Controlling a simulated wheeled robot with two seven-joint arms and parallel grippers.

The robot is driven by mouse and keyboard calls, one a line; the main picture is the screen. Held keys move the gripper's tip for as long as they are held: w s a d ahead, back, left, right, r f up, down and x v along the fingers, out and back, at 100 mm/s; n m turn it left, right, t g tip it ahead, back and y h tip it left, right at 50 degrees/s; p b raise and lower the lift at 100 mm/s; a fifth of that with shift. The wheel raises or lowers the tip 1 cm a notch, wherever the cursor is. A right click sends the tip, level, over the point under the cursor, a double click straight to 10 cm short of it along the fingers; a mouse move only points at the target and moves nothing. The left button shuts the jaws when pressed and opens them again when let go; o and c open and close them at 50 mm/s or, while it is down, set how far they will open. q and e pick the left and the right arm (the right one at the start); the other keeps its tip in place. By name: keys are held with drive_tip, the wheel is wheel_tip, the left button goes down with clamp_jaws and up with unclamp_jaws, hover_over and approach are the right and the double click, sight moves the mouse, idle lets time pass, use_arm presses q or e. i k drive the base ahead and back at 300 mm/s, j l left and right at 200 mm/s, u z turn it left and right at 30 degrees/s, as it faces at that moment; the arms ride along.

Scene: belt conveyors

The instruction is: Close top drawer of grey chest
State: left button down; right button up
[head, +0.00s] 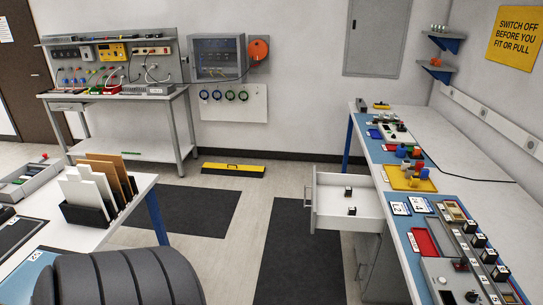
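The top drawer (331,215) stands pulled out to the left from under the right-hand bench in the head view. It has a pale interior and a handle (307,197) on its front face. Two small dark blocks with light tops lie inside, one toward the back (348,191) and one nearer (352,211). The grey chest (370,262) sits below the bench, mostly hidden by the drawer and the bench top. Neither of my grippers is in view.
The right bench (509,211) carries coloured parts, trays and modules. A left table (134,199) holds upright panels in a black rack (84,214). Dark mats (285,258) and open floor lie between them. A yellow bar (233,170) lies by the back wall.

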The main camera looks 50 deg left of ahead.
sight(329, 206)
drive_tip(key=k+j+u, duration=0.15)
drive_tip(key=j+u, duration=0.85)
drive_tip(key=j, duration=0.25)
